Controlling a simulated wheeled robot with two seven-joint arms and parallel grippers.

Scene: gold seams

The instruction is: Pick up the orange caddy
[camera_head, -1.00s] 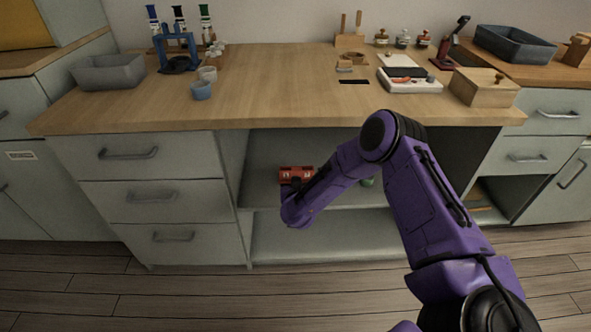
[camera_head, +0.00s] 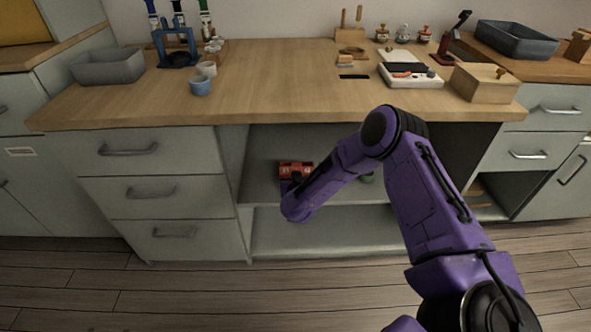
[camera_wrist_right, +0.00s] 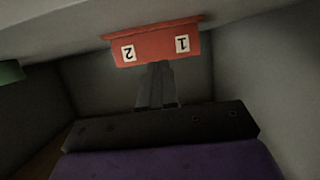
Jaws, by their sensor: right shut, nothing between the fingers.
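The orange caddy (camera_head: 296,170) is a small red-orange box on the upper shelf under the bench, at its left side. Two white labels, "1" and "2", are on its front, and my right arm partly covers it in the head view. In the right wrist view the caddy (camera_wrist_right: 155,46) appears upside down, just beyond the fingertips. My right gripper (camera_wrist_right: 157,70) is shut with nothing in it, its fingers close in front of the caddy's middle; I cannot tell if they touch it. My left gripper is in neither view.
A green object (camera_head: 367,178) sits on the same shelf to the right, and it also shows in the right wrist view (camera_wrist_right: 11,72). The shelf (camera_head: 262,190) has a side wall close left of the caddy. The benchtop (camera_head: 290,98) overhangs it. The lower shelf is clear.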

